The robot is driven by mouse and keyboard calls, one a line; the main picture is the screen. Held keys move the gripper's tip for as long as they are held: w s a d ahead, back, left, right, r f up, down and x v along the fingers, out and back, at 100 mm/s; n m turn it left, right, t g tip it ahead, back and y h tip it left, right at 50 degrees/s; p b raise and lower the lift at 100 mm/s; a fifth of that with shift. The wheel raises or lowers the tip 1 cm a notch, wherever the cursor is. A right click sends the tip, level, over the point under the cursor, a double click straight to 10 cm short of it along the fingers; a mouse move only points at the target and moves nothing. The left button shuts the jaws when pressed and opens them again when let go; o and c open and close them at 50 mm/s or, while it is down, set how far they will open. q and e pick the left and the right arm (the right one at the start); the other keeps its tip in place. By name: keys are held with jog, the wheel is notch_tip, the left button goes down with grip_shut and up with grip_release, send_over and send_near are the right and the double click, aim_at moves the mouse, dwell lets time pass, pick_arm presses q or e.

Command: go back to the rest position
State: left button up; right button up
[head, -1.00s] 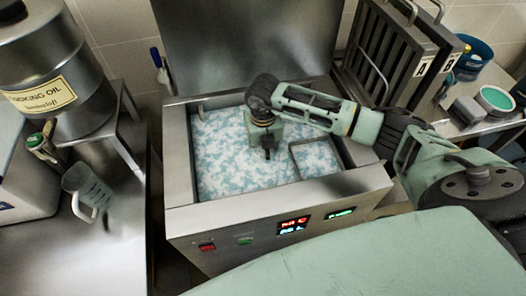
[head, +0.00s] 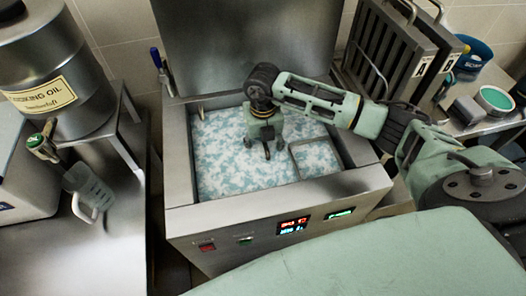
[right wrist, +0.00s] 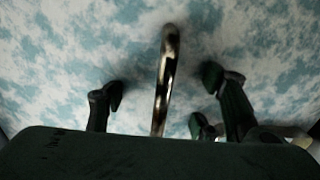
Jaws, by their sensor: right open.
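My right gripper (head: 266,150) hangs over the vat (head: 180,185) of blue-and-white mottled contents (head: 225,165), its fingers pointing down. It is open; in the right wrist view its fingers (right wrist: 165,100) stand apart. A shiny curved metal bar (right wrist: 165,75) shows between them in that view, and I cannot tell whether it touches either finger. A square-framed section (head: 317,158) lies at the right of the vat, just right of the gripper. My left gripper is not in view.
The raised lid (head: 245,45) stands behind the vat. Upright panels A and B (head: 395,50) stand at the right, beside a shelf with a blue tub (head: 472,58).

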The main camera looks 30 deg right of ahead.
notch_tip(320, 180, up, 9)
jog(key=shift+f, duration=0.1)
